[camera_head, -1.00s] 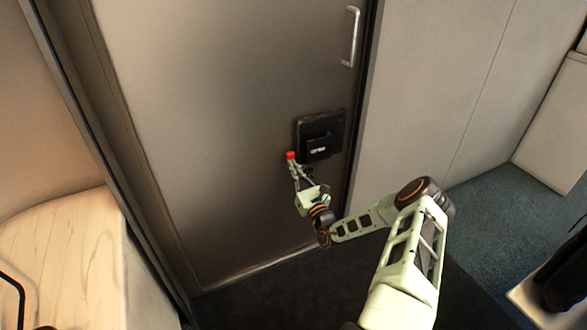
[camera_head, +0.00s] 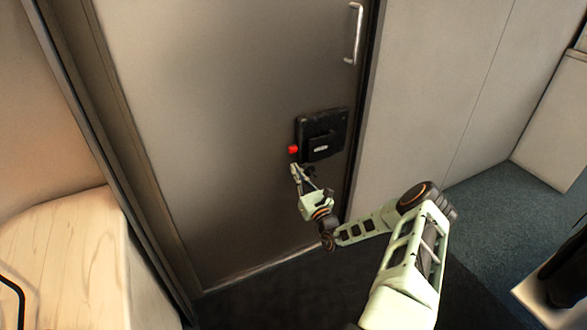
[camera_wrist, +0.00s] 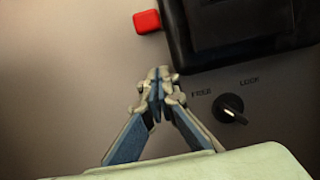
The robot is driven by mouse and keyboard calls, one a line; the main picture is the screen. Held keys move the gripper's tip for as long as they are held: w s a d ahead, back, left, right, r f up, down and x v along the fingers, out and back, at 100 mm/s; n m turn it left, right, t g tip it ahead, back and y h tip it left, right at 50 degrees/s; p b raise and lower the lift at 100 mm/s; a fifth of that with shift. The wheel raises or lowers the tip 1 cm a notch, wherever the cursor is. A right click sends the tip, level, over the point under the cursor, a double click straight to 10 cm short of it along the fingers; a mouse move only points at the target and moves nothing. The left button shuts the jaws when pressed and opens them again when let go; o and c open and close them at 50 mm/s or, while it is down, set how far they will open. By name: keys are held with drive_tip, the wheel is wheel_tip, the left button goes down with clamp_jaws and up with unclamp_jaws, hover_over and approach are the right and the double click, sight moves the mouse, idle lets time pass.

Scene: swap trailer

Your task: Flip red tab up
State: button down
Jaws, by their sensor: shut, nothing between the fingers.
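The red tab (camera_head: 293,150) sticks out from the left side of the black latch box (camera_head: 322,136) on the grey door. In the wrist view the red tab (camera_wrist: 147,21) is at the top, left of the black box (camera_wrist: 235,30). My gripper (camera_head: 296,168) is shut and empty, just below the red tab in the head view. In the wrist view my gripper's fingertips (camera_wrist: 158,76) are together, below the tab and near the box's lower left corner, with a gap to the tab.
A black knob (camera_wrist: 229,108) with printed lettering sits below the box. A metal handle (camera_head: 354,34) is higher on the door (camera_head: 220,120). A wooden counter (camera_head: 65,250) stands at the left. The door surface left of the tab is clear.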

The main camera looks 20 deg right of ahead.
drive_tip(key=p+v, duration=0.2)
drive_tip(key=v, duration=0.8)
drive_tip(key=shift+r, duration=0.1)
